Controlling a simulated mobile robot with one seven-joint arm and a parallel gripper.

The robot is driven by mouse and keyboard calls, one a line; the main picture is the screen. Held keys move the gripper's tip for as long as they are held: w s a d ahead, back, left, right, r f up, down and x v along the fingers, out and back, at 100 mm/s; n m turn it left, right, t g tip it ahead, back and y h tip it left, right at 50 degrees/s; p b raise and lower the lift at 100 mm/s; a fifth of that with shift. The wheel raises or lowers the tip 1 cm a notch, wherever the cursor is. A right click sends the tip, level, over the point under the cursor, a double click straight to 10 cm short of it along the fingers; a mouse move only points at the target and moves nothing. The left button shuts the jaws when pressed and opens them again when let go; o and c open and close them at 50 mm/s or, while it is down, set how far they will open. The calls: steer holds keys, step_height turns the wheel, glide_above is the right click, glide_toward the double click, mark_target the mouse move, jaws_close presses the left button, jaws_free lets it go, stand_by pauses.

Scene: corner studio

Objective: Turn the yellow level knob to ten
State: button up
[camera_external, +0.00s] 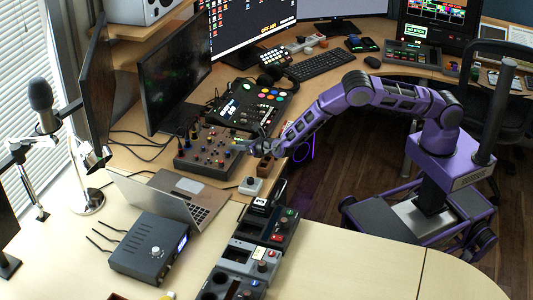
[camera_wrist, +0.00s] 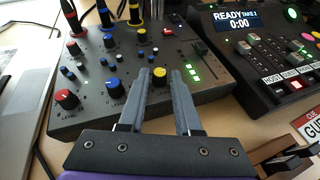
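The yellow level knob (camera_wrist: 159,76) is a small round knob near the front of the dark mixer panel (camera_wrist: 110,85). In the wrist view it shows between the tips of my gripper (camera_wrist: 161,73). The two grey fingers are apart, with a gap on each side of the knob; I cannot tell how far above the panel they are. In the external view my gripper (camera_external: 247,146) is at the right edge of the mixer (camera_external: 205,158), and the yellow knob is too small to make out.
A red knob (camera_wrist: 67,99) and several blue knobs share the panel. A console (camera_wrist: 275,60) stands to the right. A laptop (camera_external: 165,200) sits left of the mixer.

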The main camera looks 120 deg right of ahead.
jaws_close()
steer(key=shift+w+a+m+g, duration=0.1)
steer(key=shift+w+m+g, duration=0.05)
steer(key=shift+m+g, duration=0.2)
steer(key=shift+w+f+m+g+h+b, duration=0.1)
steer(key=shift+w+m+g+h+b, duration=0.1)
steer(key=shift+m+g+h+b, duration=0.55)
steer(key=m+g+b, duration=0.2)
steer(key=g, duration=0.1)
steer(key=shift+w+a+f+b, duration=0.1)
steer(key=shift+w+f+b, duration=0.1)
steer(key=shift+b, duration=0.15)
steer(key=shift+w+r+m+g+b, duration=0.1)
steer(key=shift+r+m+g+b, duration=0.1)
steer(key=shift+m+g+b, duration=0.65)
steer(key=shift+w+r+m+g+b, duration=0.1)
steer(key=shift+m+g+b, duration=0.1)
steer(key=shift+m+g, duration=0.3)
steer(key=shift+w+r+m+g+b, duration=0.1)
steer(key=shift+m+g+b, duration=0.05)
steer(key=shift+m+g, duration=0.3)
steer(key=shift+o, duration=2.1)
jaws_free()
steer(key=shift+f, duration=0.1)
